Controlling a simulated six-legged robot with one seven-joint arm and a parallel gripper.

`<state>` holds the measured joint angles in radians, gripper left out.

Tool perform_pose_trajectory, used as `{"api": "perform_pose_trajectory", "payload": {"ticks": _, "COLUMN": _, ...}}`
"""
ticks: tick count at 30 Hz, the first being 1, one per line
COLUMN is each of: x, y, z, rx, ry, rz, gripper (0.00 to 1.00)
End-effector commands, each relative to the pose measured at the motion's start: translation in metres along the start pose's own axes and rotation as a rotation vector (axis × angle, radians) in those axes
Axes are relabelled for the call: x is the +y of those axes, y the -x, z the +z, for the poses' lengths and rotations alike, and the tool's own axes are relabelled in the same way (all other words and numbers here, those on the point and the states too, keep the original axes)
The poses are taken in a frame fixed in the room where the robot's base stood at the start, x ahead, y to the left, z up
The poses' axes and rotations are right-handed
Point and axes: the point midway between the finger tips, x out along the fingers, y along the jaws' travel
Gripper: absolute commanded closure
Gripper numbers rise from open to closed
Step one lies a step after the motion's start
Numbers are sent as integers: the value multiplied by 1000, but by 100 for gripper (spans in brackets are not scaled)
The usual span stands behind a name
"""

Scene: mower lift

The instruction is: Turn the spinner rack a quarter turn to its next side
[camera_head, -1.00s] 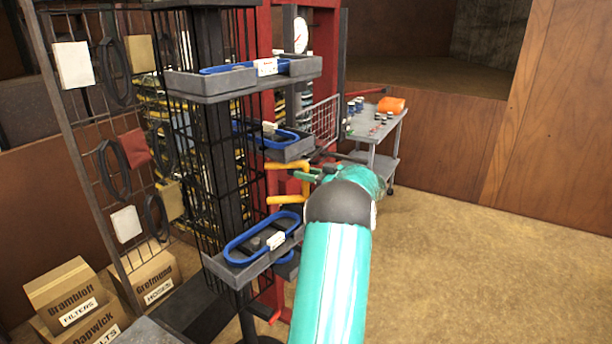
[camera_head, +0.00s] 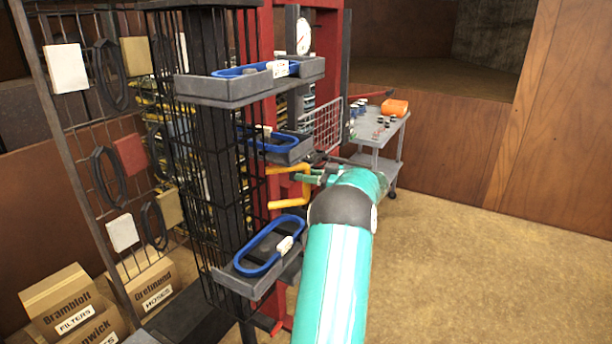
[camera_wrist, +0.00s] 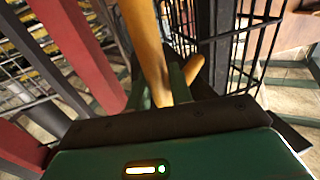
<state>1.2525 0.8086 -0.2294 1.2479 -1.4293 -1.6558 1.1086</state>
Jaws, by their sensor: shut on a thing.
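The spinner rack (camera_head: 213,150) is a dark wire-cage column with grey trays. The top tray (camera_head: 215,90), middle tray (camera_head: 290,153) and lower tray (camera_head: 238,287) hold blue looped belts with white tags. A yellow handle (camera_head: 289,202) sticks out from the rack's right side. My gripper (camera_head: 310,180) is shut on this handle at its outer end. In the wrist view the yellow handle (camera_wrist: 147,45) runs down between my green fingers (camera_wrist: 179,84), and the cage stands close on the right. The full grip is partly hidden by the gripper body.
A red lift frame (camera_head: 328,60) stands close behind the rack. A grey cart (camera_head: 378,150) with small items stands behind, to the right. A wire panel (camera_head: 88,135) with hanging goods and cardboard boxes (camera_head: 62,300) are at left. The floor at right is clear.

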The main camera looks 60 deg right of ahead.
Motion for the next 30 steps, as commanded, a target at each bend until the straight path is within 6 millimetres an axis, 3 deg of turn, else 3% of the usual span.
{"api": "perform_pose_trajectory", "payload": {"ticks": 4, "x": 4, "y": -2, "z": -3, "rx": 4, "ry": 6, "rz": 12, "gripper": 100}}
{"api": "perform_pose_trajectory", "payload": {"ticks": 5, "x": 4, "y": -3, "z": -3, "rx": 4, "ry": 6, "rz": 12, "gripper": 74}}
{"api": "perform_pose_trajectory", "payload": {"ticks": 7, "x": 4, "y": -3, "z": -3, "rx": 4, "ry": 6, "rz": 10, "gripper": 61}}
{"api": "perform_pose_trajectory", "payload": {"ticks": 8, "x": 4, "y": -3, "z": -3, "rx": 4, "ry": 6, "rz": 9, "gripper": 59}}
{"api": "perform_pose_trajectory", "payload": {"ticks": 20, "x": 6, "y": 7, "z": -1, "rx": 1, "ry": 4, "rz": 10, "gripper": 59}}
{"api": "perform_pose_trajectory", "payload": {"ticks": 30, "x": 5, "y": 74, "z": -2, "rx": 1, "ry": 5, "rz": 12, "gripper": 59}}
